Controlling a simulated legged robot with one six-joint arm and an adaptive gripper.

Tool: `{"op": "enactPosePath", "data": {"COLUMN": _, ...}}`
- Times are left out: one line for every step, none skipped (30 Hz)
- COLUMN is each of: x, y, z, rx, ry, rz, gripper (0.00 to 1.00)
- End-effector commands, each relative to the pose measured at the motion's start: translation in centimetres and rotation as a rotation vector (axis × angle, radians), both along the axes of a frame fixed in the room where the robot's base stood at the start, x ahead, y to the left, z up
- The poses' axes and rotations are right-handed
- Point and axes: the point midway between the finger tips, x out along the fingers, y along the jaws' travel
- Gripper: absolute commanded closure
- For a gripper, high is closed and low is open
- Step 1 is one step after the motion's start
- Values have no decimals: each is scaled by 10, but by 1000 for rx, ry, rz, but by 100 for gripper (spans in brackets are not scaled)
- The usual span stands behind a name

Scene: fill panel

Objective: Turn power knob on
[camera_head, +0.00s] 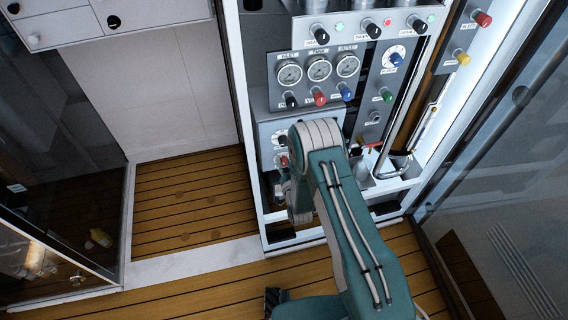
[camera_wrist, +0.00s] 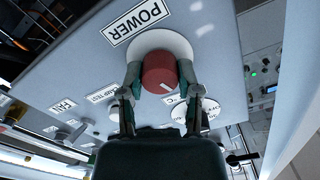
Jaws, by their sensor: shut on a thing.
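The power knob (camera_wrist: 160,72) is red with a white pointer line and sits on a white round plate under the POWER label (camera_wrist: 138,20) in the wrist view. My gripper (camera_wrist: 160,84) has one finger on each side of the knob and is shut on it. The white line on the knob points toward the lower right in this view. In the head view, a bit of red (camera_head: 284,161) shows at the left edge of my arm, low on the panel. My arm hides most of that area and the fingers there.
The panel (camera_head: 262,98) carries three gauges (camera_head: 319,69) and several coloured knobs above my arm. A glass door (camera_head: 500,190) stands at the right. Wooden floor (camera_head: 190,200) lies open to the left. The wrist view shows FAN and lamp test controls (camera_wrist: 100,96) close to the gripper.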

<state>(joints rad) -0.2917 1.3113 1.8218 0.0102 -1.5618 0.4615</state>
Motion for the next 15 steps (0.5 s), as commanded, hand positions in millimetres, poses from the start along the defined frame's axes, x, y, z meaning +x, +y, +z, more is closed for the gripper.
{"op": "enactPosePath", "data": {"x": 2, "y": 0, "z": 1, "rx": 41, "ry": 9, "rz": -1, "gripper": 100}}
{"op": "enactPosePath", "data": {"x": 2, "y": 0, "z": 1, "rx": 69, "ry": 16, "rz": -2, "gripper": 100}}
{"op": "enactPosePath", "data": {"x": 2, "y": 0, "z": 1, "rx": 106, "ry": 27, "rz": -2, "gripper": 100}}
{"op": "enactPosePath", "data": {"x": 2, "y": -1, "z": 1, "rx": 133, "ry": 35, "rz": -2, "gripper": 100}}
{"op": "enactPosePath", "data": {"x": 2, "y": -1, "z": 1, "rx": 160, "ry": 43, "rz": -2, "gripper": 100}}
{"op": "enactPosePath", "data": {"x": 2, "y": -1, "z": 1, "rx": 197, "ry": 53, "rz": -2, "gripper": 100}}
{"op": "enactPosePath", "data": {"x": 2, "y": -1, "z": 1, "rx": 224, "ry": 61, "rz": -2, "gripper": 100}}
{"op": "enactPosePath", "data": {"x": 2, "y": -1, "z": 1, "rx": 252, "ry": 69, "rz": -2, "gripper": 100}}
{"op": "enactPosePath", "data": {"x": 2, "y": -1, "z": 1, "rx": 288, "ry": 80, "rz": -2, "gripper": 100}}
{"op": "enactPosePath", "data": {"x": 2, "y": -1, "z": 0, "rx": 315, "ry": 87, "rz": -2, "gripper": 100}}
{"op": "enactPosePath", "data": {"x": 2, "y": -1, "z": 0, "rx": 343, "ry": 96, "rz": -3, "gripper": 100}}
{"op": "enactPosePath", "data": {"x": 2, "y": -2, "z": 0, "rx": 378, "ry": 106, "rz": -3, "gripper": 100}}
{"op": "enactPosePath", "data": {"x": 2, "y": -2, "z": 0, "rx": 406, "ry": 114, "rz": -3, "gripper": 100}}
{"op": "enactPosePath", "data": {"x": 2, "y": -2, "z": 0, "rx": 434, "ry": 122, "rz": -3, "gripper": 100}}
{"op": "enactPosePath", "data": {"x": 3, "y": -2, "z": 0, "rx": 470, "ry": 133, "rz": -3, "gripper": 100}}
